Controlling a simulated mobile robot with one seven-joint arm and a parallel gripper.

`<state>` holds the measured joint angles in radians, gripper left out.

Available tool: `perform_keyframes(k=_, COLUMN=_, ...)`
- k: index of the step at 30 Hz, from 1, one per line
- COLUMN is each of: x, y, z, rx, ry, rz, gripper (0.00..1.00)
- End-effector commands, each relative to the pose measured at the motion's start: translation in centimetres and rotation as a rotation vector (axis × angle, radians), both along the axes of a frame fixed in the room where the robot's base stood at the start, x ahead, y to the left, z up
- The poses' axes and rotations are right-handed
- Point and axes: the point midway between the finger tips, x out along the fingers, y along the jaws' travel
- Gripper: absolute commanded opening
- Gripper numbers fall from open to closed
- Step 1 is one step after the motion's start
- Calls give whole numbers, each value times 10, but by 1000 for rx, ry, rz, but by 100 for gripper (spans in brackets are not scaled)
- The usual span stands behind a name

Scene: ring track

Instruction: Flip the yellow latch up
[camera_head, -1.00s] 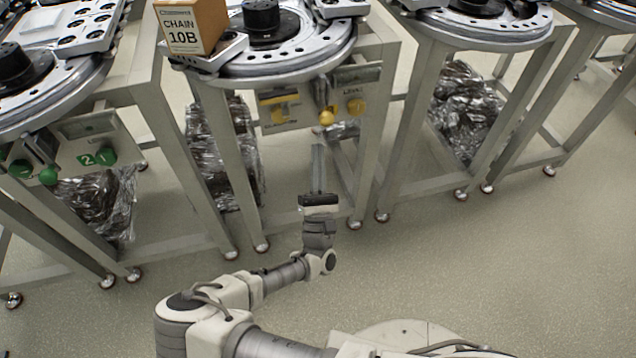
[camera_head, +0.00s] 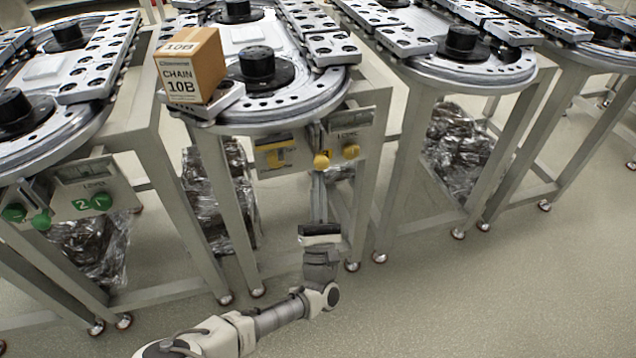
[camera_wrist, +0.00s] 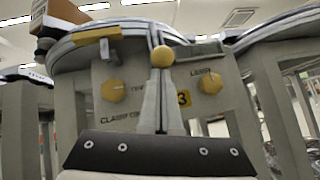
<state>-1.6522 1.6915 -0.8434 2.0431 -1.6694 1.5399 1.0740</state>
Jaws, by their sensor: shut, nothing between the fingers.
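A flat yellow bar, which looks like the yellow latch (camera_wrist: 97,35), lies level along the top left of the pale control panel (camera_wrist: 135,72). In the head view the latch (camera_head: 271,141) is small, above a yellow knob (camera_head: 277,158). My gripper (camera_wrist: 160,80) is shut and empty, its thin fingers pointing up at the panel. In the head view my gripper (camera_head: 318,180) is right of and below the latch, apart from it. A yellow ball (camera_wrist: 162,56) on a lever stands at the fingertips; I cannot tell whether they touch.
Another yellow knob (camera_wrist: 211,82) is on the panel's right. A cardboard box (camera_head: 190,68) marked Chain 10B sits on the ring track above. A neighbouring station with green knobs (camera_head: 92,203) stands left. Open floor (camera_head: 480,290) lies at the front right.

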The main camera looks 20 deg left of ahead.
Motion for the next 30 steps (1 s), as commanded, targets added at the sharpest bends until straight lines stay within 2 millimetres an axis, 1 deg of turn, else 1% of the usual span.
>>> perform_keyframes(k=1, x=0, y=0, z=10, rx=1, ry=-3, rz=0, gripper=0)
perform_keyframes(k=3, x=0, y=0, z=18, rx=1, ry=-4, rz=0, gripper=0)
perform_keyframes(k=18, x=0, y=0, z=65, rx=1, ry=-4, rz=-1, gripper=0)
perform_keyframes(k=21, x=0, y=0, z=69, rx=1, ry=-4, rz=-2, gripper=0)
perform_keyframes(k=30, x=0, y=0, z=69, rx=2, ry=-8, rz=-1, gripper=0)
